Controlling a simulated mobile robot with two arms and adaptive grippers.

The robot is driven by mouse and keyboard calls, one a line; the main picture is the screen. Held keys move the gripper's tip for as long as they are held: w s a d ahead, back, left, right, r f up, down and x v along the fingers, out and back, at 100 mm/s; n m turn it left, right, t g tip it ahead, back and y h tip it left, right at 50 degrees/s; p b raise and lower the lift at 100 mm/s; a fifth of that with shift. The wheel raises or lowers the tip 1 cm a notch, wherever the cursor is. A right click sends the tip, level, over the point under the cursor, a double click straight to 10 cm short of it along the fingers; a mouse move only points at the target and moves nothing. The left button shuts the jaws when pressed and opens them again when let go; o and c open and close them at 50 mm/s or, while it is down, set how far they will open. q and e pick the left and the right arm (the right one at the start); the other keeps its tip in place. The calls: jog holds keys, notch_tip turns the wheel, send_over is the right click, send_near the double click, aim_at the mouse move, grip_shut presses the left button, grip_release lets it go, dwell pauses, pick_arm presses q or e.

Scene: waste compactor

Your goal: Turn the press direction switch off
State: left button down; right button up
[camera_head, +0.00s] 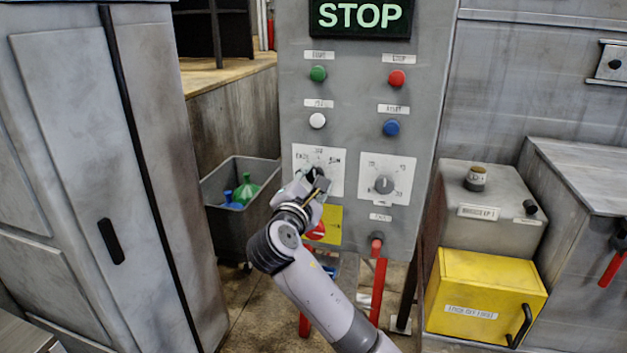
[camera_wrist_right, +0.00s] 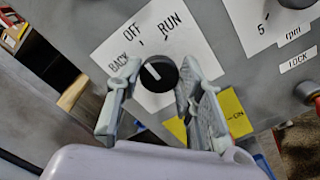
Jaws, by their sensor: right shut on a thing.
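The press direction switch is a round black knob (camera_wrist_right: 158,73) on a white label plate (camera_head: 334,167) marked BACK, OFF and RUN. In the wrist view its white pointer line slants up and left, on the side of BACK and OFF; I cannot tell exactly which mark it meets. My right gripper (camera_head: 319,181) is at the knob and covers much of it in the head view. In the wrist view its two fingers (camera_wrist_right: 154,92) are shut on the knob, one on each side. My left gripper is not in view.
A second dial (camera_head: 384,184) sits close right of the switch. Green (camera_head: 318,73), red (camera_head: 397,78), white (camera_head: 317,121) and blue (camera_head: 391,127) buttons are above, under a lit STOP sign (camera_head: 359,15). A red-handled lever (camera_head: 377,270) hangs below. A grey bin (camera_head: 222,222) stands left.

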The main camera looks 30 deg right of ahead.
jog(key=o, duration=1.1)
jog(key=shift+o, duration=0.2)
jog(key=v, duration=1.2)
jog(key=shift+w+f, duration=0.1)
